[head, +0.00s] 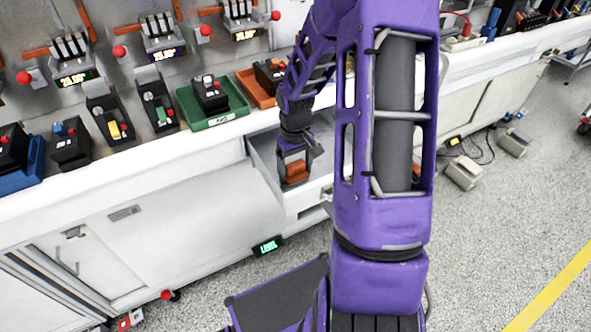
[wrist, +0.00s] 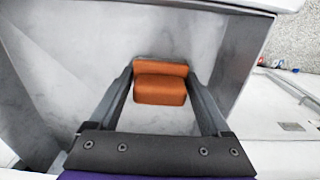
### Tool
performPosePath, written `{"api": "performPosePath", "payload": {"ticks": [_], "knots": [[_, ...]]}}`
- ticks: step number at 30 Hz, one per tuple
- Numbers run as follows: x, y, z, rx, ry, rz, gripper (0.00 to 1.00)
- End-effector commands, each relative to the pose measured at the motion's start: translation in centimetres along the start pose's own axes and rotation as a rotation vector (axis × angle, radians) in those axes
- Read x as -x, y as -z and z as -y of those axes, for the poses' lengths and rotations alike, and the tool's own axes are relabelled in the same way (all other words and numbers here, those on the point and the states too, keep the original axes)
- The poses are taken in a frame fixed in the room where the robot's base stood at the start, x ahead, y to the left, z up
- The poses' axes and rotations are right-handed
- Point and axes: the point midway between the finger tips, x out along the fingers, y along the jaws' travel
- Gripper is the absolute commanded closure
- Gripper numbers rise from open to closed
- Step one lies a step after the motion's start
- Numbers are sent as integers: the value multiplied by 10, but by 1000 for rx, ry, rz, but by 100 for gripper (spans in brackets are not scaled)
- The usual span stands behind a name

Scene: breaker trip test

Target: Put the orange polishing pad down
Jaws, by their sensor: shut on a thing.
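The orange polishing pad (wrist: 160,88) is between the two fingers of my gripper (wrist: 160,80) in the wrist view. My gripper is shut on it. In the head view the pad (head: 296,171) shows at the tip of my gripper (head: 295,160), inside or just above the open drawer (head: 270,167) below the bench top. The grey-white drawer floor (wrist: 70,40) lies behind the pad in the wrist view. I cannot tell whether the pad touches the floor.
The bench top (head: 150,150) above the drawer holds a green tray (head: 228,118) with a breaker, an orange tray (head: 256,90) and a blue tray (head: 30,170). My arm hides part of the drawer's right side.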

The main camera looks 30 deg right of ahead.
Motion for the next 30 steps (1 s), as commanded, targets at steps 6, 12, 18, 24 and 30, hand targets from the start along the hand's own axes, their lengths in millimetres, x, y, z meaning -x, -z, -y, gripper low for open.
{"api": "performPosePath", "payload": {"ticks": [6, 12, 18, 24, 30], "knots": [[-3, 0, 0, 0, 0, 0, 2], [-3, 0, 0, 0, 0, 1, 0], [9, 0, -1, -1, -2, -1, 0], [50, 1, -1, -2, -3, -4, 0], [92, 1, -1, -2, -2, -4, 0]]}}
